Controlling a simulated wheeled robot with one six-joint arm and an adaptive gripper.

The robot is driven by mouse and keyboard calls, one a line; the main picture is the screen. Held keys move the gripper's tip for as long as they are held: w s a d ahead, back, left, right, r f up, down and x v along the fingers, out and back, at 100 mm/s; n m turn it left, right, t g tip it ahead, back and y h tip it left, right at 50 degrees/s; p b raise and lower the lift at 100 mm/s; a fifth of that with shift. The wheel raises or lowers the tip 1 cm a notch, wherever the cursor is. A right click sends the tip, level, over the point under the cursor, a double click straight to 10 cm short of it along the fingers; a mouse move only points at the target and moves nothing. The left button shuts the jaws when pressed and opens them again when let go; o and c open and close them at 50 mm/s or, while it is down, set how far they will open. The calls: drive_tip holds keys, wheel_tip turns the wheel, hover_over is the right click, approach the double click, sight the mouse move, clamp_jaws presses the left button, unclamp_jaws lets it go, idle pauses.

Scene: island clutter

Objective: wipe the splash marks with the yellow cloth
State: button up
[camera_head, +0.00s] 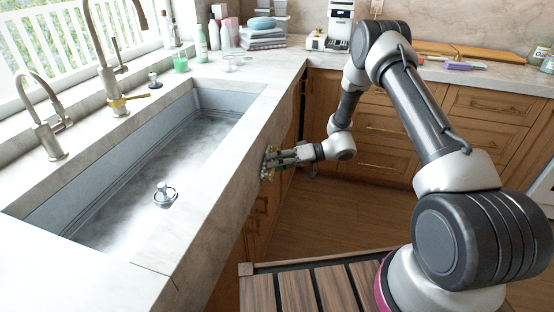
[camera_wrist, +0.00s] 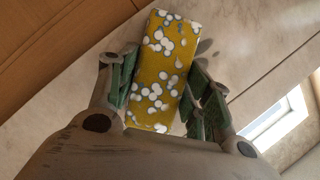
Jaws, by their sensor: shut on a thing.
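The yellow cloth (camera_wrist: 160,72), patterned with white and grey dots, is between the fingers of my gripper (camera_wrist: 160,100) in the wrist view. My gripper is shut on it. In the head view my gripper (camera_head: 270,160) reaches left to the pale stone front of the sink counter. The cloth (camera_head: 266,166) shows there as a small yellow patch at that face; I cannot tell whether it touches. Small grey marks (camera_wrist: 204,47) show on the stone just right of the cloth in the wrist view. The stone behind the cloth is hidden.
The sink (camera_head: 150,170) lies left of my gripper, with taps (camera_head: 105,60) behind it. Folded towels with blue dishes (camera_head: 262,32) and a coffee machine (camera_head: 334,25) stand on the back counter. Wooden drawers (camera_head: 480,105) line the back. Floor (camera_head: 310,215) is open below.

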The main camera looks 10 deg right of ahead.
sight(257, 173)
drive_tip(key=shift+s+a, duration=0.55)
drive_tip(key=shift+s, duration=0.65)
drive_tip(key=shift+s+a, duration=0.5)
drive_tip(key=shift+s, duration=0.7)
drive_tip(key=shift+s+a, duration=0.55)
drive_tip(key=shift+s, duration=0.65)
drive_tip(key=shift+r, duration=1.35)
drive_tip(key=shift+w+d, duration=0.45)
drive_tip(key=shift+w, duration=0.4)
drive_tip(key=shift+w+d, duration=0.4)
drive_tip(key=shift+w, duration=0.45)
drive_tip(key=shift+w+d, duration=0.45)
drive_tip(key=shift+w, duration=0.7)
drive_tip(key=shift+w+d, duration=0.45)
drive_tip(key=shift+w, duration=0.75)
drive_tip(key=shift+w+d, duration=0.45)
drive_tip(key=shift+w, duration=0.7)
drive_tip(key=shift+s+a, duration=0.45)
drive_tip(key=shift+s, duration=0.75)
drive_tip(key=shift+s+a, duration=0.45)
drive_tip(key=shift+s, duration=0.75)
drive_tip(key=shift+s+a, duration=0.45)
drive_tip(key=shift+s, duration=0.75)
drive_tip(key=shift+s+a, duration=0.4)
drive_tip(key=shift+s, duration=0.45)
drive_tip(key=shift+s+a, duration=0.4)
drive_tip(key=shift+s, duration=0.4)
